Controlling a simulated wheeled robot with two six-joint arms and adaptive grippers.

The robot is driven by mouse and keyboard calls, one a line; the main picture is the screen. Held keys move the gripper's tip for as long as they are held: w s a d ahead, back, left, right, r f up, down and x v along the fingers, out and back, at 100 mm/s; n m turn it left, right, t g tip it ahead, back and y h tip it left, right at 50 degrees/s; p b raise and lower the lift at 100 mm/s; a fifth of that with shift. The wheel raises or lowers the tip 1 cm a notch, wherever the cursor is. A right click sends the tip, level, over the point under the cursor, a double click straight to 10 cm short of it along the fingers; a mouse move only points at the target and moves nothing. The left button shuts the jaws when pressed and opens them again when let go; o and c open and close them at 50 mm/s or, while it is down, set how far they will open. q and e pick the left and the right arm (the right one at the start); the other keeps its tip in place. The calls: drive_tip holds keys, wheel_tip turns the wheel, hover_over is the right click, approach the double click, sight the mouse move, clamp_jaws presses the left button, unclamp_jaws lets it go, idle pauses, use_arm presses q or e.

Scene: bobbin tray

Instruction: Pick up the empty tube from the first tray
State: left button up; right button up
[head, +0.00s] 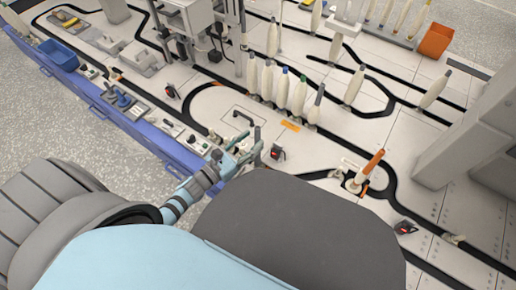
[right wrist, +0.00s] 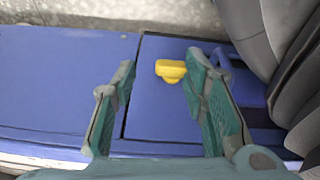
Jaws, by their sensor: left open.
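An orange-brown bare tube (head: 372,164) stands tilted on a small white carrier (head: 354,183) on the black track, right of centre in the head view. I cannot tell which carrier is the first tray. My left gripper (head: 253,148) is open and empty over the white table, well to the left of the tube and apart from it. My right gripper (right wrist: 160,68) is open in the right wrist view, with nothing between its fingers, above a blue panel (right wrist: 60,85). The right gripper does not show in the head view.
Several cream wound bobbins (head: 282,87) stand in a row beyond my left gripper. A red-and-black device (head: 277,153) sits close to it. A grey column (head: 455,140) rises at the right. An orange bin (head: 435,41) and blue bin (head: 58,56) stand farther off. A yellow knob (right wrist: 171,71) lies near my right fingers.

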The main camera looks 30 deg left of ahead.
sight(257, 134)
use_arm(q)
drive_tip(key=x, duration=0.4)
drive_tip(key=shift+a+r+b, duration=0.1)
drive_tip(key=shift+a+b, duration=0.05)
drive_tip(key=shift+b, duration=0.15)
clamp_jaws()
drive_tip(key=shift+r, duration=0.1)
